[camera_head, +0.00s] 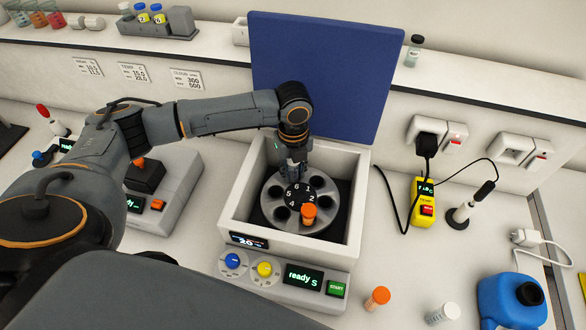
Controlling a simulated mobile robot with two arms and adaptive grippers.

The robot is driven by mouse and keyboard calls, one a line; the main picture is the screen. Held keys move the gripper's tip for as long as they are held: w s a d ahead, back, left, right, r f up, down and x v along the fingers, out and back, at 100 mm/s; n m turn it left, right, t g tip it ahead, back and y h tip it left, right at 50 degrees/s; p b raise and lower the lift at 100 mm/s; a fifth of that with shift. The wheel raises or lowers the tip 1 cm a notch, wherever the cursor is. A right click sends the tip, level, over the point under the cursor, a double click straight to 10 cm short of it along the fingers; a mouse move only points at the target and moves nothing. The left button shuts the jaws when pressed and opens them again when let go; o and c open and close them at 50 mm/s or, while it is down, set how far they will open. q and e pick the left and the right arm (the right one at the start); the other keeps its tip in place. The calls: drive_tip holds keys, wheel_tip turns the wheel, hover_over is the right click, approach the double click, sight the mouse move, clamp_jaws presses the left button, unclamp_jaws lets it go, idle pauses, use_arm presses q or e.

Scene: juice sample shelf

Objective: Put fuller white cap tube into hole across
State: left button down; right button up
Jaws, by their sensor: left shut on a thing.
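The open centrifuge (230,213) has a grey rotor (272,204) with numbered holes. An orange-capped tube (309,212) stands in the rotor's front hole, by number 3. My left gripper (293,168) is low over the back of the rotor, above number 6, across from the orange-capped tube. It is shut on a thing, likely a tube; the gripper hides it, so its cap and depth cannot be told. A white-capped tube (443,313) lies on the bench at the lower right. My right gripper is not in view.
The blue lid (325,70) stands open behind the rotor. Another orange-capped tube (377,298) is on the bench in front, near a blue jug (512,302). A yellow device (424,202) with a black cable stands at the right. A capped vial (414,50) is on the shelf.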

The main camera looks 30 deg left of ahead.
use_arm(q)
drive_tip(key=shift+r+p, duration=0.2)
drive_tip(key=shift+p, duration=0.3)
drive_tip(key=shift+r+p, duration=0.55)
drive_tip(key=shift+r, duration=0.9)
drive_tip(key=shift+f+b, duration=0.4)
drive_tip(key=shift+f, duration=1.3)
drive_tip(key=shift+s+f, duration=0.15)
drive_tip(key=shift+f, duration=0.05)
drive_tip(key=shift+r, duration=0.1)
